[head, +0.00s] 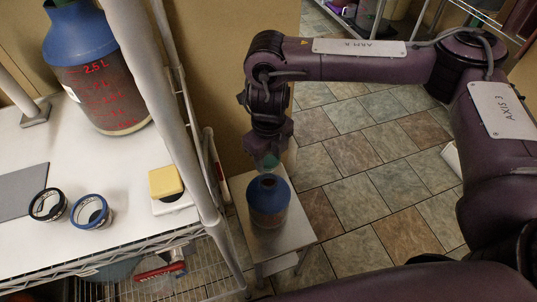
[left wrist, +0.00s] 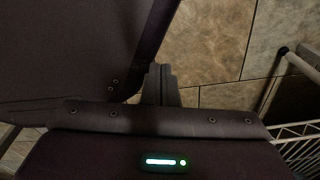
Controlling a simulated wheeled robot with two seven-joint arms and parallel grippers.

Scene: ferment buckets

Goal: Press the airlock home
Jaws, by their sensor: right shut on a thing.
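A small fermenter (head: 268,205) with a blue shoulder and a dark opening in its top stands upright on a low metal stand. My right gripper (head: 267,158) is directly above it, pointing down. It is shut on a small greenish piece, which looks like the airlock (head: 269,163). The fingers hide much of this piece. Its lower end is close to the opening, and I cannot tell whether it touches. My left gripper (left wrist: 160,84) shows in the left wrist view, with its fingers together and nothing visible between them.
The low stand (head: 285,238) is beside a white wire-edged shelf (head: 130,225). On the shelf are a large blue-topped fermenter (head: 95,75), two dark rings (head: 91,212), a yellow block (head: 165,182) and a grey mat (head: 20,193). A shelf post (head: 165,100) rises left of my right gripper. Tiled floor lies right.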

